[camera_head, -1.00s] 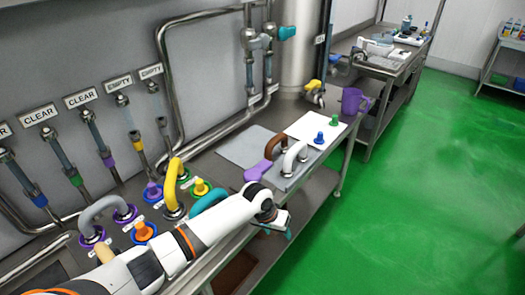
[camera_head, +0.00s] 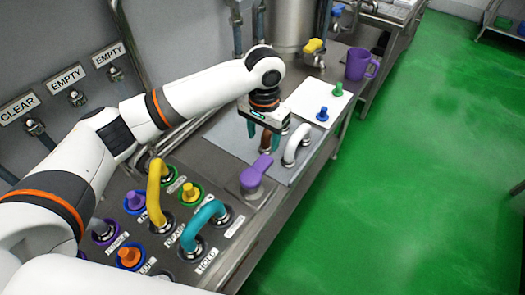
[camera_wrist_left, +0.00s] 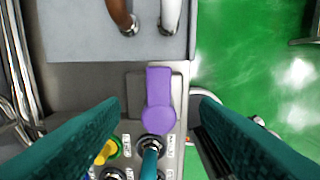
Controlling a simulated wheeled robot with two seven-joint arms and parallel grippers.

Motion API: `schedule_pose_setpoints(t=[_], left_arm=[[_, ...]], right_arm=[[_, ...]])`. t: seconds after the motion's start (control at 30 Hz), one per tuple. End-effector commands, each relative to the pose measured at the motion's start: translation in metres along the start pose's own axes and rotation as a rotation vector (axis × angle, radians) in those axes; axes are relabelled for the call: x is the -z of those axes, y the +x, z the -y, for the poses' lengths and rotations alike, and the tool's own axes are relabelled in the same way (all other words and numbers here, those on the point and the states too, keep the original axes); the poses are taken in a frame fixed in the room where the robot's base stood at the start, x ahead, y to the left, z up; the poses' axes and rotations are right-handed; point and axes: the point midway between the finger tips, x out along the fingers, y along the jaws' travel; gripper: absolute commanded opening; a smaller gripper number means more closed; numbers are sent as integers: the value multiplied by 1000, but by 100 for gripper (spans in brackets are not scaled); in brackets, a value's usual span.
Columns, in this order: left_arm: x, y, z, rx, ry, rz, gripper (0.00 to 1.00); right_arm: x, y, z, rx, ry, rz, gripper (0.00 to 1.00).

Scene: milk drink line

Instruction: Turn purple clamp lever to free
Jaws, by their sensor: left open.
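The purple clamp lever (camera_head: 257,172) lies on a small metal block on the steel bench, between the yellow and teal hose loops and the grey mat. In the left wrist view the purple lever (camera_wrist_left: 158,98) sits centred between the fingers, its narrow arm pointing up the picture and its round end lower. My left gripper (camera_head: 264,140) is open and empty, pointing down above the bench beside the lever, apart from it. Its teal fingers (camera_wrist_left: 158,108) spread wide on either side of the lever. My right gripper does not show.
A white handle (camera_head: 297,145) and a brown handle (camera_wrist_left: 121,14) stand on the grey mat near the lever. A yellow loop (camera_head: 154,190) and a teal loop (camera_head: 203,222) rise close by. A purple mug (camera_head: 361,64) stands farther back.

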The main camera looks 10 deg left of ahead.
Motion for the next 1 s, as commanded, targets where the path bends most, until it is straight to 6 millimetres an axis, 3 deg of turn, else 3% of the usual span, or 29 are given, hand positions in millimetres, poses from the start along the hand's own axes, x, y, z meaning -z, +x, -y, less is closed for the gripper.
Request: schedule_pose_setpoints(t=[0.17,0.5,0.9,1.0], left_arm=[[0,35,0,1,-2,-4,56],[-1,87,0,1,0,1,56],[-1,96,0,1,0,2,56],[-1,96,0,1,0,2,40]], right_arm=[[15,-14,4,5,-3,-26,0],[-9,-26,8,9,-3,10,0],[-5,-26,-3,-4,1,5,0],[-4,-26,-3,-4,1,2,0]])
